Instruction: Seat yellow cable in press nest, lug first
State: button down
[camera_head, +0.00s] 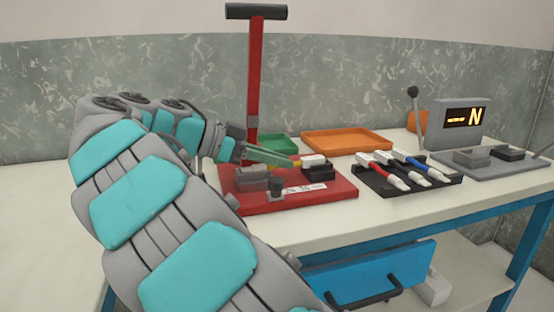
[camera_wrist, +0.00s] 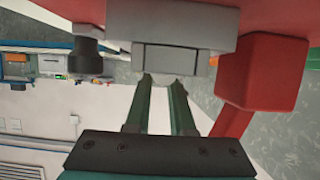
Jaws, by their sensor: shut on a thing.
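The yellow cable (camera_head: 297,164) shows as a short yellow piece beside my fingertips in the head view, with a white connector (camera_head: 313,160) at its right end. My gripper (camera_head: 288,160) is shut on it above the red press base (camera_head: 290,204). The white end is over or on a black block (camera_head: 319,174); contact is unclear. A grey nest block (camera_head: 254,178) stands left of it. The lug is hidden. In the wrist view, my finger tips (camera_wrist: 162,82) reach to a grey block (camera_wrist: 186,59) under the red part; the cable is not distinguishable there.
The red press column (camera_head: 254,80) with its black handle rises behind. Green (camera_head: 279,143) and orange (camera_head: 345,141) trays lie behind the press. Farther right is a grey device (camera_head: 468,122) displaying "N".

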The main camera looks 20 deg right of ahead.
jog(key=shift+f, duration=0.1)
jog(key=c, duration=0.7)
grip_release()
